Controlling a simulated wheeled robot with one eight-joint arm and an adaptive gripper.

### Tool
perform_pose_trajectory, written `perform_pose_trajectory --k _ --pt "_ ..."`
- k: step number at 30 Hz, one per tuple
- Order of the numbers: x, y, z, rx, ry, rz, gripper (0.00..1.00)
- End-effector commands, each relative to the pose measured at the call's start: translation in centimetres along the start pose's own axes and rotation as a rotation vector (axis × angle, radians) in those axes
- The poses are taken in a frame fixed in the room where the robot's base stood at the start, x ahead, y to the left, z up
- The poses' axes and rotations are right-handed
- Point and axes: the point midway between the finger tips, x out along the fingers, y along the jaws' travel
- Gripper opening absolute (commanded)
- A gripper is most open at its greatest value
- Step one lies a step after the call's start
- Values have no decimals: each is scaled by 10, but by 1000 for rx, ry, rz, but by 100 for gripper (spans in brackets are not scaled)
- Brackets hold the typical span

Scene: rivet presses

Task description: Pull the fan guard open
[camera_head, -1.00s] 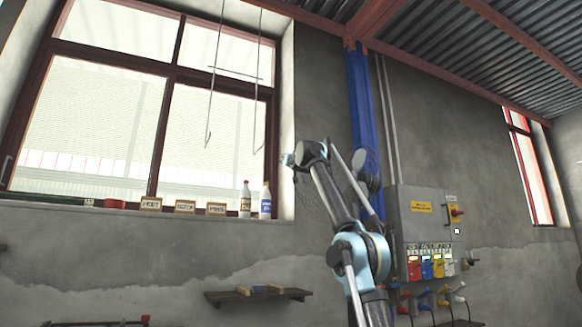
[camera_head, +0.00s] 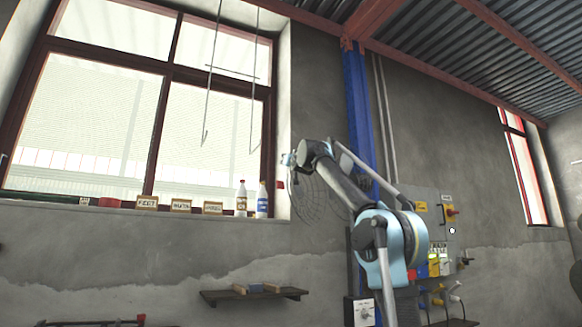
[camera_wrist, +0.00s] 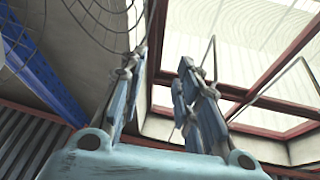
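The fan guard (camera_head: 312,203) is a round cage of thin dark wires, seen in the head view beside the blue column, partly hidden by my arm. Its curved wires (camera_wrist: 95,22) also cross the upper left of the wrist view. My gripper (camera_wrist: 160,72) is open, with a clear gap between its two blue-grey fingers and nothing seen between them. The left finger overlaps the guard's wires in the wrist view; I cannot tell if it touches. In the head view my gripper (camera_head: 290,158) is small, at the guard's upper left. The fan itself is mostly hidden.
A blue column (camera_head: 360,110) rises behind my arm. A grey electrical cabinet (camera_head: 445,212) hangs to its right, and a white box with a dial (camera_head: 362,311) is below. Bottles (camera_head: 262,200) stand on the window sill. A wooden shelf (camera_head: 254,294) is low on the wall.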

Motion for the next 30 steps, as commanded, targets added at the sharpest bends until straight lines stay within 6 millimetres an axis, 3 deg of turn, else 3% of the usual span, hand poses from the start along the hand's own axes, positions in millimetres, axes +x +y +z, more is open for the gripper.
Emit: perform_pose_trajectory --k 12,26,30 --pt "-40 1 1 0 -1 0 30" --pt "-47 1 1 0 -1 0 30" --pt "-50 3 6 -2 -13 2 1"
